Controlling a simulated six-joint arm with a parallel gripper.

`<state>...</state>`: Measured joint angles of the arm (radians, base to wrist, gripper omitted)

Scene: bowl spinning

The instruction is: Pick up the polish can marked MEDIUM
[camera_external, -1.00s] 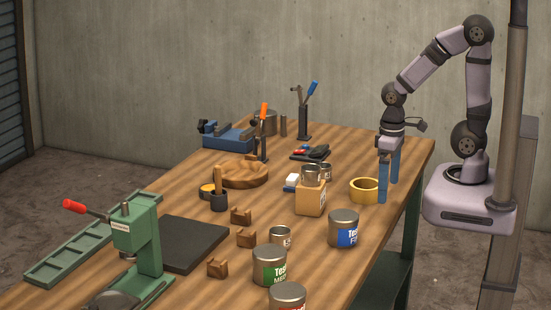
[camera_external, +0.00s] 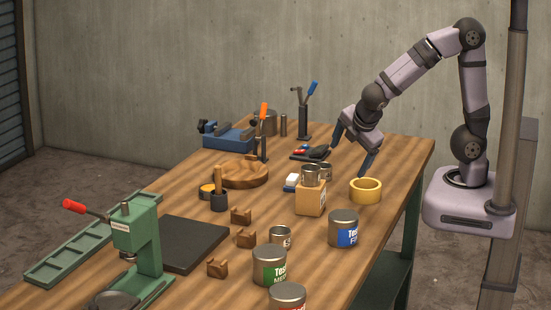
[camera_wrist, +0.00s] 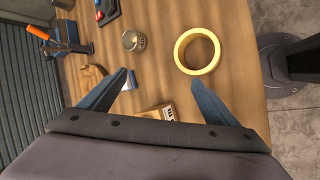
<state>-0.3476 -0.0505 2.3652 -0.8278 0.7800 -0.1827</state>
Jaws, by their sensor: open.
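The can with a green label (camera_external: 270,266) stands upright at the front of the bench. Its lettering starts with "Te" and an "M" below, but the full word is too small to read. A blue-labelled can (camera_external: 343,229) stands behind it to the right, and a red-labelled can (camera_external: 288,297) is cut off by the bottom edge. My gripper (camera_external: 353,150) is open and empty, tilted above the far right of the bench, beyond the yellow ring. In the wrist view its fingers (camera_wrist: 161,78) are spread wide with nothing between the tips. None of these three cans shows there.
Another small tin (camera_external: 280,238) stands by the green-labelled can. A green press (camera_external: 144,240) occupies the front left.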

